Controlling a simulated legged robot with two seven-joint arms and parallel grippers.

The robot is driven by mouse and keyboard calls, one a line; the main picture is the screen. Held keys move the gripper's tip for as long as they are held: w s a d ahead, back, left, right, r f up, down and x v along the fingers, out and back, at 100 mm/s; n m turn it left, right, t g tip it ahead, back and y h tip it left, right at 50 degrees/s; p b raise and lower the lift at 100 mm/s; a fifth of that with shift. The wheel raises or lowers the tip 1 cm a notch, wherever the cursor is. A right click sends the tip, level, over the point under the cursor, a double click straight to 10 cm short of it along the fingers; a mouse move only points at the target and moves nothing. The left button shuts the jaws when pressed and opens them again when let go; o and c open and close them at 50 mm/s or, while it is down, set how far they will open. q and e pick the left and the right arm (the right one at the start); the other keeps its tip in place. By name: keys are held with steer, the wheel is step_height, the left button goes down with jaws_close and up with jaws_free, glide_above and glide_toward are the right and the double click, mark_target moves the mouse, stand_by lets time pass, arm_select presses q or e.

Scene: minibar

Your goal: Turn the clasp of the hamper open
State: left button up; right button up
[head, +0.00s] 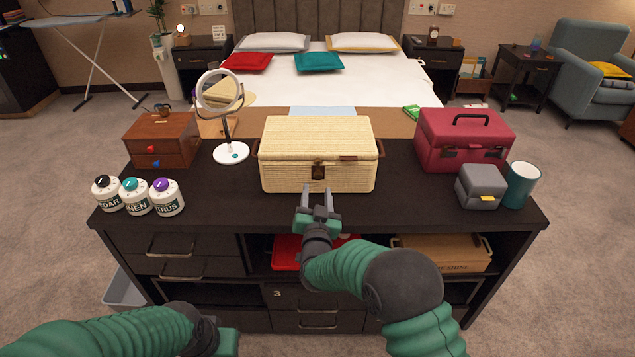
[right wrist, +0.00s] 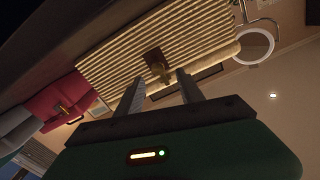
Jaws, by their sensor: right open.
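The hamper (head: 290,172) is a cream woven box with a lid and brown side handles, standing shut in the middle of the dark cabinet top. Its clasp (head: 318,171) is a small dark brass-and-brown piece at the middle of the front face. My right gripper (head: 318,195) is open and empty just in front of and below the clasp, its fingers pointing at the hamper. In the right wrist view, the clasp (right wrist: 157,65) lies ahead between the two fingertips, apart from them. My left arm shows at the bottom left; its gripper's fingers are not visible.
A round mirror (head: 231,152) and a wooden drawer box (head: 160,141) stand to the left, with several labelled jars (head: 137,200) in front. A red case (head: 462,150), a grey box (head: 478,190) and a teal cup (head: 521,186) stand to the right.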

mark_target(319, 177)
steer(key=w, duration=0.6)
steer(key=shift+d+b, duration=0.3)
steer(key=shift+w+d, duration=0.2)
steer(key=shift+d, duration=0.05)
steer(key=shift+a, duration=0.25)
steer(key=shift+c, duration=0.7)
steer(key=shift+a, duration=0.3)
steer(key=c, duration=0.5)
steer(key=shift+d, duration=0.15)
jaws_close()
steer(key=shift+d, duration=0.15)
